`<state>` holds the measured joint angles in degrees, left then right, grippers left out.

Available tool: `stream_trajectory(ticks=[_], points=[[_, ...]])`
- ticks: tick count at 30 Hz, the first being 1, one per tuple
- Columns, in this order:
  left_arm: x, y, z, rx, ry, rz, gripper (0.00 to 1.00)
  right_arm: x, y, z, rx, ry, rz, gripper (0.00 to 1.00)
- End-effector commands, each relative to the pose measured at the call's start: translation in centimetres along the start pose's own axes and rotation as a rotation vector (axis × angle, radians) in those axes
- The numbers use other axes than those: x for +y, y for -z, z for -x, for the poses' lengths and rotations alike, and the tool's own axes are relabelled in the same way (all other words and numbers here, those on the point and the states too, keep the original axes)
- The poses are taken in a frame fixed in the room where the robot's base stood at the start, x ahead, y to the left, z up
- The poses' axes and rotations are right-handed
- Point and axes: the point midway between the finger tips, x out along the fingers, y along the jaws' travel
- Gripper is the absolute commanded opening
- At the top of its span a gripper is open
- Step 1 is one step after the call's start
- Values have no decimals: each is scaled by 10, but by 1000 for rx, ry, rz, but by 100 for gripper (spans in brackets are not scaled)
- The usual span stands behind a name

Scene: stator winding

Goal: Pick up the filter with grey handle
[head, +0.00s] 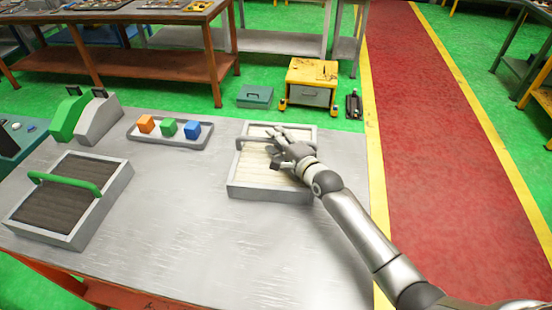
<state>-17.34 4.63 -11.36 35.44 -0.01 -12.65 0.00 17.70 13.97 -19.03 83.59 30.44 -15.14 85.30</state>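The filter with grey handle (240,190) lies on the metal table, a shallow grey frame with a pale cream pleated inside. Its grey handle (250,141) spans the frame's far part. My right gripper (270,148) is over this filter at the handle, its fingers spread apart, one toward the far side and one toward the near side. The hand hides the handle's middle and right parts; whether the fingers touch it I cannot tell. The filter appears to rest flat on the table. My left gripper is not in view.
A filter with a green handle (68,183) and dark inside lies at the left. A grey tray (172,142) holds orange, green and blue cubes. A green and grey holder (86,118) stands behind. The table's (200,240) middle front is clear.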

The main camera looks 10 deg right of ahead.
Motion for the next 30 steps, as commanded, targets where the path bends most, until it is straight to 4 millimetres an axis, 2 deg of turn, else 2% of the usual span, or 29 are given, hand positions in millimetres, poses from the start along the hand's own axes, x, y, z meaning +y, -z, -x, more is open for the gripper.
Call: stream_trajectory(ticks=[1, 8, 30], points=[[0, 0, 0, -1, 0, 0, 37, 0, 0, 0, 0, 0, 0, 30], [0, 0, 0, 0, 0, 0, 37, 0, 0, 0, 0, 0, 0, 1], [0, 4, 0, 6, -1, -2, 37, -4, 0, 0, 0, 7, 0, 0]])
